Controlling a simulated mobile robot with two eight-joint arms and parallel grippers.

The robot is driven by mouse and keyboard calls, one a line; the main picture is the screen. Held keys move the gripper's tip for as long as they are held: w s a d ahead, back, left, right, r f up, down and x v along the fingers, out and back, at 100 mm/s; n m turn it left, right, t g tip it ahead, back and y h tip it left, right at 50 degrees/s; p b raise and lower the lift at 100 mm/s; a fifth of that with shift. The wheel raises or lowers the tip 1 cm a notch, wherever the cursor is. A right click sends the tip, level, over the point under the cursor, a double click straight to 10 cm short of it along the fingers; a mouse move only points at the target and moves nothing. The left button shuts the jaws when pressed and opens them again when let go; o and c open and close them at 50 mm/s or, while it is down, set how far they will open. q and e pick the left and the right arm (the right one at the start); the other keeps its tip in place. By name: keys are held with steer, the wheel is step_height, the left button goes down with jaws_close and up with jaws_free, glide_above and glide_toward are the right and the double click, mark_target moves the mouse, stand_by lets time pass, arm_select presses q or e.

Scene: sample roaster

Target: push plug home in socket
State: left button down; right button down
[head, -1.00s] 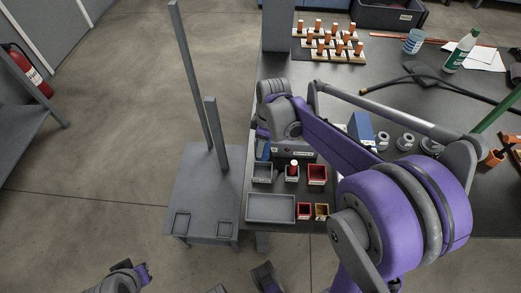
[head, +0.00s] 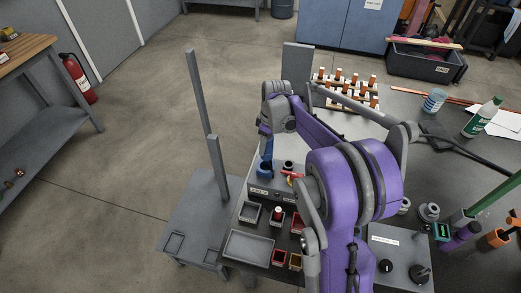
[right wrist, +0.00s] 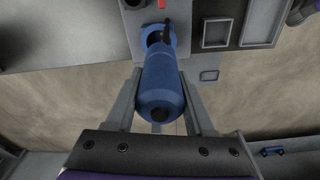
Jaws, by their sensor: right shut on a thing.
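The blue cylindrical plug (right wrist: 162,85) lies between the two grey fingers of my right gripper (right wrist: 158,92), which is shut on it. The plug's far end is at the round blue socket (right wrist: 160,36) on the grey box (right wrist: 122,14). A dark part shows at the socket's mouth. I cannot tell how deep the plug sits. In the head view my right gripper (head: 265,130) reaches down over the left end of the grey box (head: 262,192), with blue parts below it. My left gripper is not in the head view now.
Small bins (head: 249,213) and a grey tray (head: 249,246) stand in front of the box. A red part (head: 292,175) sits on the box. A grey stand with tall posts (head: 201,205) is left of the table. A rack of orange-topped pieces (head: 345,92) stands behind.

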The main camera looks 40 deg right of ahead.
mark_target(266, 152)
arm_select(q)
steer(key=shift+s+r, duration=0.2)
arm_select(e)
steer(key=shift+w+d+r, duration=0.15)
steer(key=shift+w+r, duration=0.05)
steer(key=shift+r, duration=0.05)
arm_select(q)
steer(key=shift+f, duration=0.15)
arm_select(e)
steer(key=shift+f, duration=0.1)
